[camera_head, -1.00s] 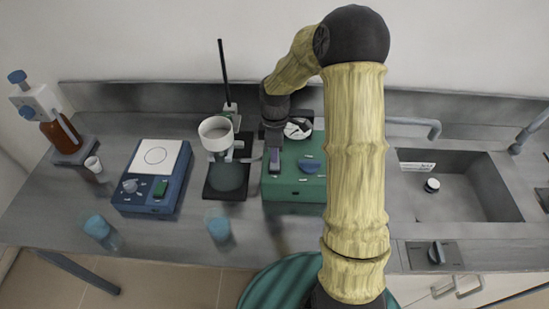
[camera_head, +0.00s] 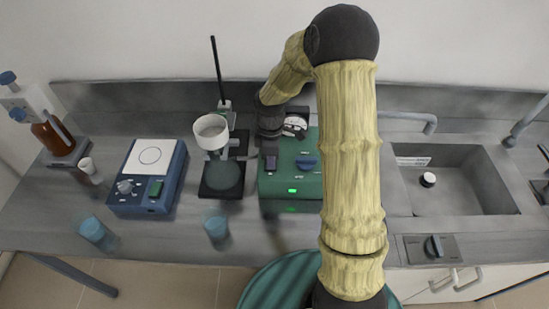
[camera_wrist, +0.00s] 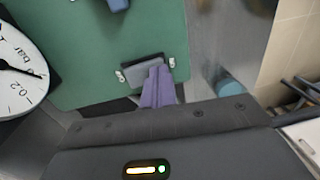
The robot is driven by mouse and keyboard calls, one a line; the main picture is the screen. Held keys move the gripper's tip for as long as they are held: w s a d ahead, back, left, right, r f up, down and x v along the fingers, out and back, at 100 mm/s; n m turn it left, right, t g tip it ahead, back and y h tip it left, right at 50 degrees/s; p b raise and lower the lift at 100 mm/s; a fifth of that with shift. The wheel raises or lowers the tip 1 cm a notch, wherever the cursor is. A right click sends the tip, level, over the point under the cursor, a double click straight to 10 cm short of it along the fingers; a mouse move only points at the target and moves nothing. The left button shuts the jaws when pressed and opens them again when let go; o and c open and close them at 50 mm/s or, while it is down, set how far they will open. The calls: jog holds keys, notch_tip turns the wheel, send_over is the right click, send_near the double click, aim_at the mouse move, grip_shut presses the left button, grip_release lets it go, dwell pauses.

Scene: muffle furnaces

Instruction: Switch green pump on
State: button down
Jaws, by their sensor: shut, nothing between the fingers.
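The green pump (camera_head: 310,178) stands on the bench at the middle of the head view, and its green top (camera_wrist: 90,50) fills much of the wrist view. A green lamp glows on its front in the head view. A blue knob (camera_head: 306,162) is on its top. My gripper (camera_wrist: 157,66) has its purple fingers together with nothing between them. Their tips are over a grey rocker switch (camera_wrist: 133,76) near the pump's edge and hide part of it. I cannot tell whether they touch it.
A pressure gauge (camera_wrist: 14,75) with a white dial is beside the pump. A sink (camera_head: 455,185) is to the right.

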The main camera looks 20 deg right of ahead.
jog(key=shift+w+d+r+p, duration=0.15)
jog(key=shift+w+r+p, duration=0.1)
jog(key=shift+w+p, duration=0.45)
jog(key=shift+r, duration=0.15)
notch_tip(320, 180, up, 4)
jog(key=p, duration=0.3)
jog(key=shift+s+p, duration=0.15)
jog(key=shift+p, duration=0.15)
jog(key=shift+r, duration=0.25)
notch_tip(320, 180, up, 9)
jog(key=s+b, duration=0.1)
jog(key=b, duration=0.1)
jog(key=shift+s+a, duration=0.25)
